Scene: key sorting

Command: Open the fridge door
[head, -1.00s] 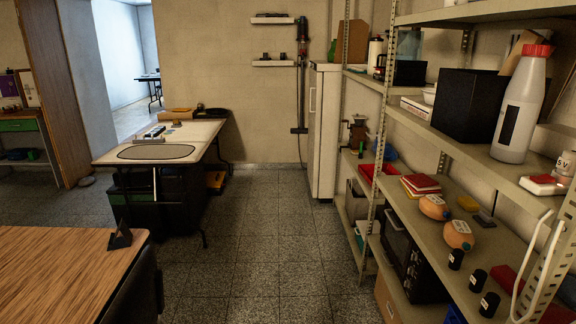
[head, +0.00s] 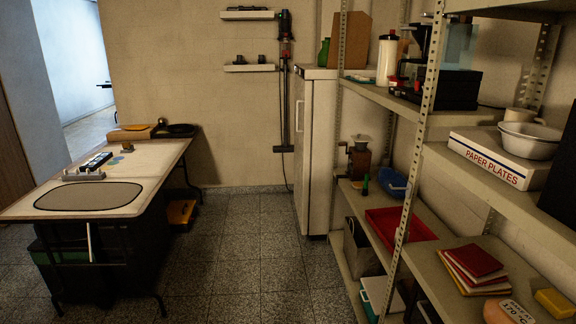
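The fridge (head: 317,150) is a tall, narrow white cabinet against the back wall, right of centre. Its door is closed as far as I can see, with a long vertical handle (head: 300,106) on the side facing left. Neither of my grippers shows in the head view.
A shelving unit (head: 436,122) lines the right side, loaded with boxes, a bowl and books. A white-topped table (head: 150,158) with a grey mat stands on the left. A stick vacuum (head: 284,90) hangs on the back wall. Tiled floor (head: 240,240) is clear between table and shelves.

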